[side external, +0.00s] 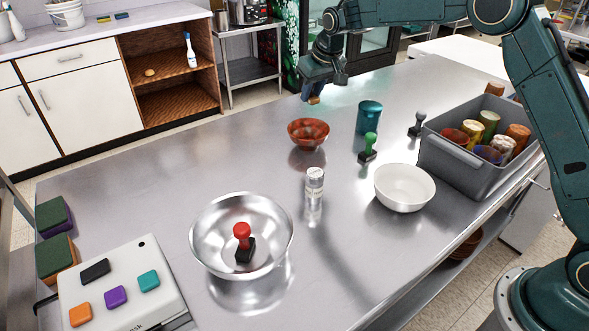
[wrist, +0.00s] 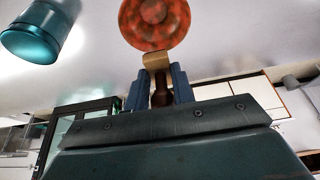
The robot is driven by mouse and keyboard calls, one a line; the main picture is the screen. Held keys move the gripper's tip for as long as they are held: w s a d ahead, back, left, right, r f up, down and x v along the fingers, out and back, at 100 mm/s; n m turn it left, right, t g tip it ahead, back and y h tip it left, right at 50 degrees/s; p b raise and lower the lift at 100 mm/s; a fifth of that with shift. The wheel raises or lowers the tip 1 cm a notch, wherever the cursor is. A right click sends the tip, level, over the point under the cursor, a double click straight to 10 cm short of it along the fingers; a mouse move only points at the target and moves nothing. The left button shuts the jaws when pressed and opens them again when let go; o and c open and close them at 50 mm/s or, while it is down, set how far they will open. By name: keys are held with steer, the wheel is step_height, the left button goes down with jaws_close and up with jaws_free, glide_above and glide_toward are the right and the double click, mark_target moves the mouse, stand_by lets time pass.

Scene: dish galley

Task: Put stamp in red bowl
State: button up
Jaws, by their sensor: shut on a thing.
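My gripper (side external: 313,88) is raised above the far part of the steel table. It is shut on a stamp (side external: 314,100) with a tan block. In the wrist view the dark brown handle (wrist: 160,95) is between my blue fingers and the tan block (wrist: 157,61) sticks out past the tips. The red bowl (side external: 308,136) stands on the table below my gripper and appears empty. In the wrist view the red bowl (wrist: 157,15) lies just past the stamp's block and is cut off by the top edge.
A teal cup (side external: 369,118), a green stamp (side external: 368,148) and a grey stamp (side external: 417,124) stand right of the red bowl. A white bowl (side external: 404,188), a clear shaker (side external: 314,185) and a metal bowl (side external: 212,240) holding a red stamp are nearer. A grey crate (side external: 455,170) holds several cans.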

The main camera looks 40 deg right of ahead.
mark_target(314, 98)
steer(key=shift+f, duration=5.25)
steer(key=o, duration=1.1)
steer(key=shift+c, duration=0.2)
steer(key=shift+r, duration=3.45)
